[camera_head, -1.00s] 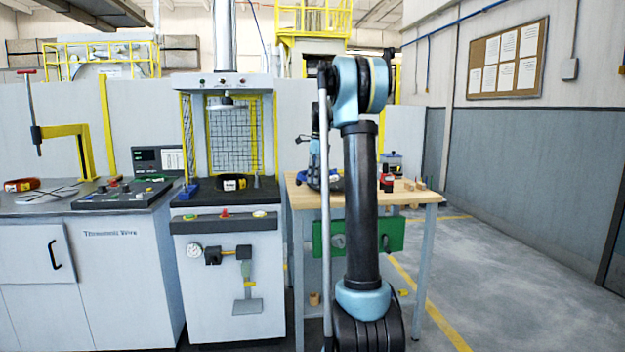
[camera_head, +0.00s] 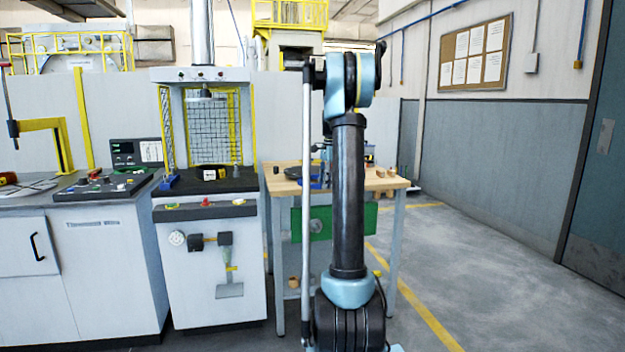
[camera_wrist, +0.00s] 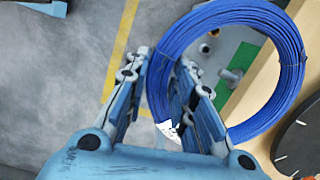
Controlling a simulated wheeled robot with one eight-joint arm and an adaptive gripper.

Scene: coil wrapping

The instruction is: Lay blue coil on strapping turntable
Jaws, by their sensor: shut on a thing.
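The blue coil (camera_wrist: 293,62) is a ring of thin blue wire with a small white tag (camera_wrist: 168,131). In the wrist view my gripper (camera_wrist: 167,66) is shut on the left side of the ring, and the rest extends to the right, over the wooden table's edge. A dark round disc with white marks (camera_wrist: 303,148), which looks like the strapping turntable, lies on the table at the lower right, partly cut off. It also seems to show as a dark disc in the head view (camera_head: 296,172). There my arm largely hides my gripper and the coil.
The wooden table (camera_head: 392,184) carries small blocks at its right. A green panel (camera_head: 304,225) is fixed below its top. The press station (camera_head: 208,258) stands close on the left. Open floor (camera_head: 450,250) lies to the right.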

